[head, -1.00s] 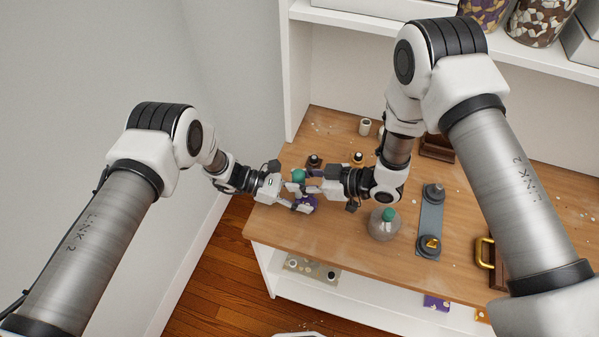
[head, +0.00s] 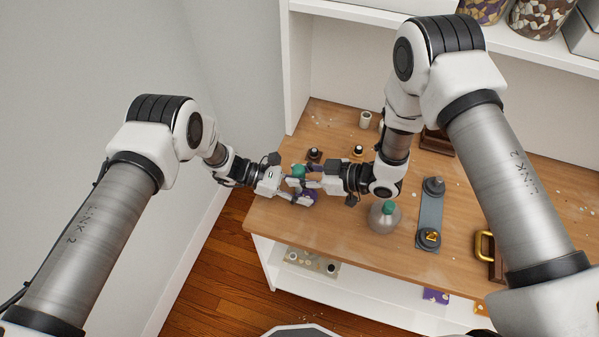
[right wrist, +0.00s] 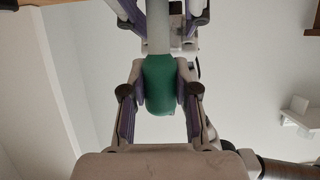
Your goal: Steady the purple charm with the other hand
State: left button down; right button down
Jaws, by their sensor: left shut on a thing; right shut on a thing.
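I cannot make out the charm there.
A clear bottle with a green cap (head: 384,220) stands just right of the grippers. A grey strip (head: 431,215) with dark round pieces lies further right. Small dark-capped jars (head: 358,151) stand behind. The wooden tabletop (head: 350,255) is clear in front.

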jog(key=shift+f, duration=0.6)
jog(key=shift+s+d, duration=0.3)
jog(key=shift+d, duration=0.7)
jog(key=shift+s+d, duration=0.3)
jog(key=shift+d, duration=0.65)
jog(key=shift+a, duration=0.25)
jog(key=shift+w+a, duration=0.3)
jog(key=shift+a, duration=0.55)
jog(key=shift+w+a, duration=0.25)
jog(key=shift+a, duration=0.6)
